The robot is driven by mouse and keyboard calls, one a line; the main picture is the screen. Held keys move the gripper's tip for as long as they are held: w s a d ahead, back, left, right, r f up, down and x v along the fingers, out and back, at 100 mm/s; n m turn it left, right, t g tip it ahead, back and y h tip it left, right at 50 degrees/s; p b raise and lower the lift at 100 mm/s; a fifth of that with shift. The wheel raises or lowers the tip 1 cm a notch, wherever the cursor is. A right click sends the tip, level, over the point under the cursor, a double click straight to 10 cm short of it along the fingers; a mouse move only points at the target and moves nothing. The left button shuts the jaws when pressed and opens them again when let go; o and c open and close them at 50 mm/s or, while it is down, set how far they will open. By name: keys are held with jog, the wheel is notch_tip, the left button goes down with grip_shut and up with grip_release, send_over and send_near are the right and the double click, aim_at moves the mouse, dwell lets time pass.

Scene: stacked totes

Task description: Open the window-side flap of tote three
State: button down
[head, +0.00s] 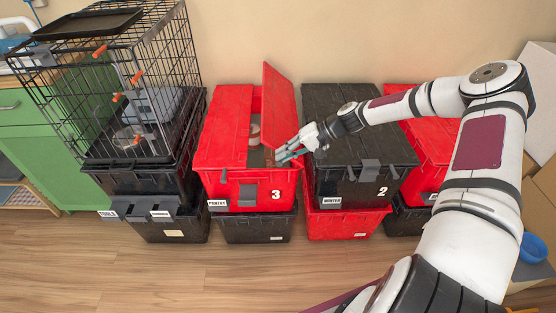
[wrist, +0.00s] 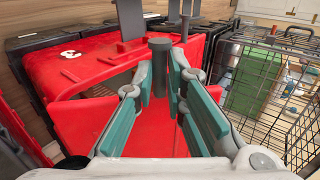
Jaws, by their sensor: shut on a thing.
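Tote three (head: 232,190) is a red tote with a white 3 on its front, stacked on a black tote. Its left flap (head: 221,130) lies flat and closed. Its right flap (head: 280,105) stands raised and tilted, leaving a gap into the tote. My gripper (head: 283,157) is at the near end of the right flap and is shut on it. In the wrist view, my teal-padded fingers (wrist: 165,80) sit over the red flap (wrist: 150,135).
Black tote two (head: 350,140) stands close on the right, with another red tote (head: 432,140) beyond it. A wire cage (head: 125,80) stands on black totes at the left. A tape roll (head: 254,130) shows inside tote three. The floor in front is clear.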

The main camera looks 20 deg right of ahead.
jog(key=s+d+r+t+y+b, duration=0.1)
jog(key=s+d+t+y+b, duration=0.1)
jog(key=d+y+b, duration=0.4)
jog(key=s+d+y, duration=0.1)
jog(key=d, duration=0.1)
jog(key=shift+d+r+t+y, duration=0.25)
jog(key=shift+d+t+y, duration=0.05)
jog(key=shift+d+y, duration=0.1)
jog(key=shift+f, duration=0.15)
jog(key=c, duration=1.6)
grip_release()
jog(key=shift+c, duration=0.2)
jog(key=shift+d, duration=0.15)
